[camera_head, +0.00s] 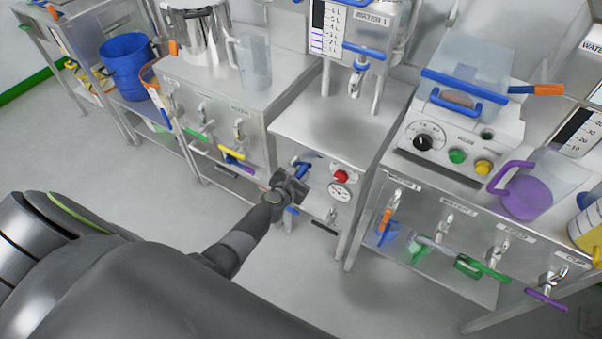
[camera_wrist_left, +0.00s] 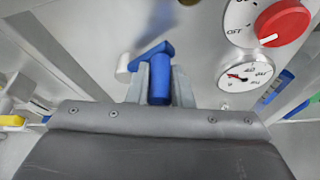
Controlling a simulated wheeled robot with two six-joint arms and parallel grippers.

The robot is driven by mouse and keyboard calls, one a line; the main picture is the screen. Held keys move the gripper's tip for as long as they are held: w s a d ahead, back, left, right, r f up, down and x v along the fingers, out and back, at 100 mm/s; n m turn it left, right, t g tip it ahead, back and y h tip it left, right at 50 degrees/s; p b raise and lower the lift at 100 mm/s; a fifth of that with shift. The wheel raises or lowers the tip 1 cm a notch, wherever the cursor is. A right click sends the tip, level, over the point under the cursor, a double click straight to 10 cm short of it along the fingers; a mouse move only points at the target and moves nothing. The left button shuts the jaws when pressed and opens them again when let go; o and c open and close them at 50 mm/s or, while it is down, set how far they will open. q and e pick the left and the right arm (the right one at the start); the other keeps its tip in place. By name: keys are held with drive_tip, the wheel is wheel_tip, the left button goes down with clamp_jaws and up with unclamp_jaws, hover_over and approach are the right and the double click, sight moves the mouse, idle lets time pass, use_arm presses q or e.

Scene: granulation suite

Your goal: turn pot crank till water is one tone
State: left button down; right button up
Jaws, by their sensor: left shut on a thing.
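A blue crank handle (camera_wrist_left: 160,82) sits between the two fingers of my left gripper (camera_wrist_left: 160,88) in the left wrist view. The crank's blue arm runs to a pale hub at its left on the steel front panel. In the head view my left gripper (camera_head: 290,184) is at the front of the middle steel stand, and part of the blue crank (camera_head: 302,168) shows beside it. The gripper is shut on the handle. The pot and its water cannot be made out for certain. My right gripper is not in view.
A red knob (camera_head: 341,176) and a round gauge (camera_head: 340,191) sit right of the crank. A steel pot (camera_head: 196,35) and clear jug (camera_head: 252,62) stand on the left bench. A purple-filled jug (camera_head: 527,196) stands at right. Coloured tools hang on both benches' fronts.

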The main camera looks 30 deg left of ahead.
use_arm(q)
drive_tip(key=shift+a+r, duration=0.1)
drive_tip(key=shift+a, duration=0.05)
idle(0.5)
drive_tip(key=c, duration=1.3)
unclamp_jaws()
drive_tip(key=shift+s+r+p, duration=0.15)
drive_tip(key=shift+s+p, duration=0.2)
drive_tip(key=shift+p, duration=0.05)
drive_tip(key=p+v, duration=0.3)
drive_tip(key=v, duration=0.5)
drive_tip(key=p+v, duration=0.3)
drive_tip(key=v, duration=0.5)
drive_tip(key=shift+s+r, duration=0.1)
drive_tip(key=shift+s, duration=0.25)
